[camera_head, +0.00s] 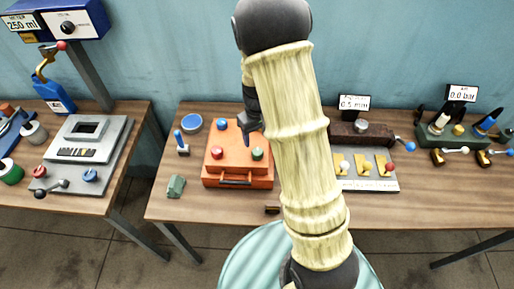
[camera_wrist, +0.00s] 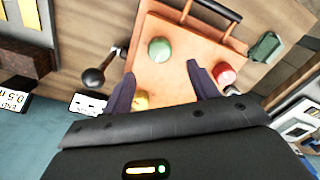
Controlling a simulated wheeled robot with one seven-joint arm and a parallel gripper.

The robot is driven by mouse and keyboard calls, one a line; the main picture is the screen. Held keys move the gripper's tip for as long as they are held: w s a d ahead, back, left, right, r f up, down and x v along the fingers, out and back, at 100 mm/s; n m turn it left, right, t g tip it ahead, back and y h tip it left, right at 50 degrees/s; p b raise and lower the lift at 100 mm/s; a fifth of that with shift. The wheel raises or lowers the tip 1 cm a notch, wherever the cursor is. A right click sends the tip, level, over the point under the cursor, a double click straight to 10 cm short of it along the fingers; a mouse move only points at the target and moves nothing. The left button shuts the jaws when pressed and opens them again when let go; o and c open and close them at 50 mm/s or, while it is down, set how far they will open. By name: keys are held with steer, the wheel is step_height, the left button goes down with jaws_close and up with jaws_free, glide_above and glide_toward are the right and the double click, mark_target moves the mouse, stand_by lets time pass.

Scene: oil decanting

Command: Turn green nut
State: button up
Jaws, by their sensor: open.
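The green nut (camera_head: 257,153) is a round green cap on top of the orange box (camera_head: 236,183), at its front right. It also shows in the wrist view (camera_wrist: 160,49), beyond my fingertips and roughly centred between them. My gripper (camera_head: 248,137) is above the back of the box, and in the wrist view (camera_wrist: 161,74) its two dark fingers are spread with nothing held. A red nut (camera_wrist: 223,74) lies just outside the right finger in the wrist view. A yellow nut (camera_wrist: 140,100) is partly hidden by the left finger. A blue nut (camera_head: 222,124) sits at the box's back left.
A dark handle (camera_head: 235,183) is on the box front. A grey-green block (camera_head: 176,187), a blue-topped item (camera_head: 182,143) and a blue round dish (camera_head: 191,122) stand left of it. A black ball-ended piece (camera_wrist: 93,78) is beside the box. My arm hides the table's middle.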

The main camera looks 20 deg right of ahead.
mark_target(257, 151)
step_height(257, 151, down, 8)
steer(key=shift+f+p, duration=0.1)
steer(key=shift+p, duration=0.65)
steer(key=c, duration=1)
